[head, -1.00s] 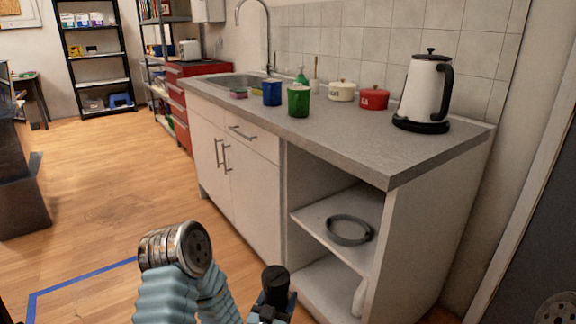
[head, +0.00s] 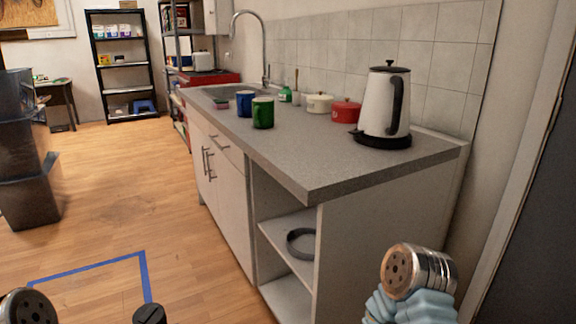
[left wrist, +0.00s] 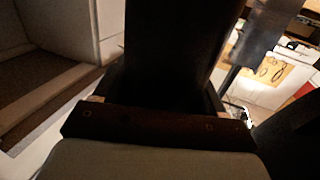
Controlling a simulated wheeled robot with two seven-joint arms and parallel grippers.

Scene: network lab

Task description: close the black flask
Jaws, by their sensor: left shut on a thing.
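The black flask (left wrist: 170,45) fills the upper middle of the left wrist view as a large dark upright shape. My left gripper (left wrist: 168,95) is shut on it, with a finger at either side. A small dark round top (head: 150,314) at the bottom edge of the head view looks like part of the held flask; the rest is cut off. I cannot tell whether the flask is open or closed, and no separate lid can be made out. In the head view my right arm shows at the lower right, but its gripper is out of frame.
A grey counter (head: 320,170) holds a white kettle (head: 380,108), red pot (head: 345,112), cream pot (head: 318,104), green mug (head: 263,113) and blue mug (head: 245,104). Its near corner is bare.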

